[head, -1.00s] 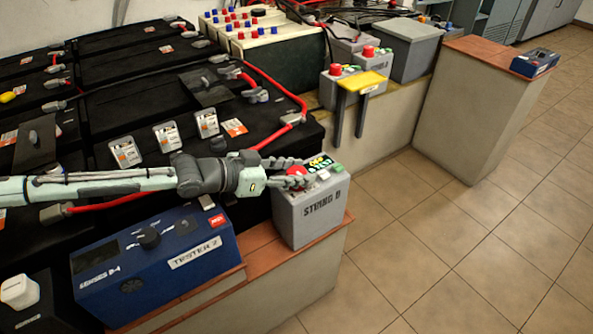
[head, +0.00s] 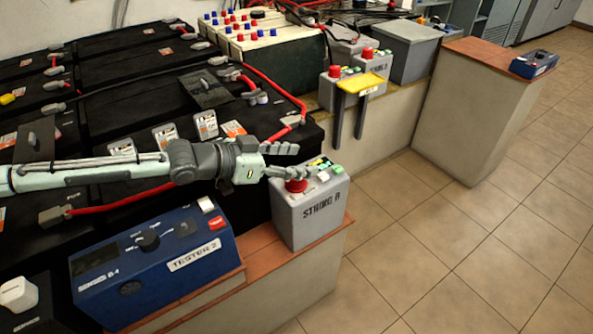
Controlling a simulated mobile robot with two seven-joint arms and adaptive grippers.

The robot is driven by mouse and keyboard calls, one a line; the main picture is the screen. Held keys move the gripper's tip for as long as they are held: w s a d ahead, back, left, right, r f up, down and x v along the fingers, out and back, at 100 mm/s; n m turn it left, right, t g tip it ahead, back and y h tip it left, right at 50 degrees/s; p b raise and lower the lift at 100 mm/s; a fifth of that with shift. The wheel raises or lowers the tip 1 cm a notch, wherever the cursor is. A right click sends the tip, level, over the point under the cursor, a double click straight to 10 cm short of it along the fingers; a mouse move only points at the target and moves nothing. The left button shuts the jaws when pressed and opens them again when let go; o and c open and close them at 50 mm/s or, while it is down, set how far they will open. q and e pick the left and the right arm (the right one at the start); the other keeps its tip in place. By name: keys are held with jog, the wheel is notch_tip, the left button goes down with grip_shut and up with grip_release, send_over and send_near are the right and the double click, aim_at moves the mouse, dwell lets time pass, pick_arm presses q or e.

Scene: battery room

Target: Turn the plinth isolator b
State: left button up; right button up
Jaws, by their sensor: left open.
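The plinth isolator b is a grey box (head: 312,222) lettered STRING B, upright on the brick-red plinth top at the centre. Its red knob (head: 296,187) is on the top face, at the left. Green and yellow parts (head: 322,166) sit behind it. My left gripper (head: 298,160) is open and empty, with its fingers pointing right over the box. The lower finger hides part of the knob's top. I cannot tell whether it touches the knob, or which way the knob is turned. My right gripper is not in view.
A blue TESTER 2 box (head: 150,262) stands left of the isolator, under my arm. Black batteries (head: 110,100) with red cables lie behind. Tiled floor is clear at right.

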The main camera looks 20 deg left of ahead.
pick_arm(q)
notch_tip(320, 180, up, 6)
jog(key=shift+r, duration=0.1)
dwell(0.5)
